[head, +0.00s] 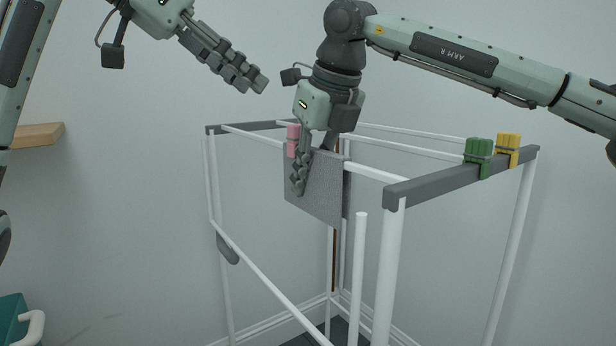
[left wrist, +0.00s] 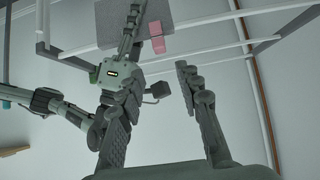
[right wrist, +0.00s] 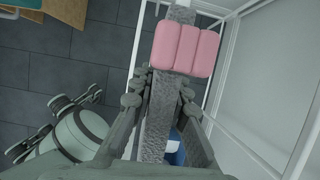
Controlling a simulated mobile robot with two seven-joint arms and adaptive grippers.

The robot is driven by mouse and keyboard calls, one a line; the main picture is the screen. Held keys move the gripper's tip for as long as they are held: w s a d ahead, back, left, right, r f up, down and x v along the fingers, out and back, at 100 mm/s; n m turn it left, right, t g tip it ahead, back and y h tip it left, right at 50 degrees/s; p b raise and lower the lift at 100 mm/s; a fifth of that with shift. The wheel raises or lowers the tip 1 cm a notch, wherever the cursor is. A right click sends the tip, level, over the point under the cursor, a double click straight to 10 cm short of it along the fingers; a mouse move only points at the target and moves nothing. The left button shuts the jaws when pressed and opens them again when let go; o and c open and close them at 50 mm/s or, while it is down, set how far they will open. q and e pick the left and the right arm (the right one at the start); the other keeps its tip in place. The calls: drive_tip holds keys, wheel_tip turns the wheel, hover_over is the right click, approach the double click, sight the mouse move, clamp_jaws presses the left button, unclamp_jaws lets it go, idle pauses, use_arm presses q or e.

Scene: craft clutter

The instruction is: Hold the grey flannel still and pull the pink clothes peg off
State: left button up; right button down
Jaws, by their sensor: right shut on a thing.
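The grey flannel (head: 326,188) hangs over a white rail of the drying rack. The pink clothes peg (head: 293,138) sits on the rail at the flannel's upper left edge; it also shows in the left wrist view (left wrist: 158,40). My right gripper (head: 300,184) points down and is shut on the flannel, below and beside the peg. In the right wrist view the flannel (right wrist: 157,125) runs between the fingers, with the peg (right wrist: 187,48) just beyond the fingertips. My left gripper (head: 258,82) is open and empty, above and left of the peg, clear of the rack.
A green peg (head: 478,155) and a yellow peg (head: 508,148) sit on the rack's grey end bar (head: 440,184) at the right. White rails and posts surround the flannel. A wooden shelf (head: 38,135) is at the far left. The space left of the rack is clear.

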sight(291, 125)
use_arm(q)
drive_tip(key=shift+c, duration=0.2)
drive_tip(key=w+d+f+h, duration=0.1)
drive_tip(key=d+f, duration=0.1)
drive_tip(key=w+d+f+t, duration=0.1)
drive_tip(key=w+d+f, duration=0.1)
drive_tip(key=d+f, duration=0.1)
drive_tip(key=w+d+f+h, duration=0.1)
drive_tip(key=w+d+f, duration=0.1)
drive_tip(key=f, duration=0.1)
drive_tip(key=shift+w+d+f+t+h, duration=0.1)
drive_tip(key=shift+w+d+t+h, duration=0.2)
drive_tip(key=shift+t, duration=0.1)
idle(0.4)
drive_tip(key=shift+s, duration=0.1)
clamp_jaws()
idle(0.5)
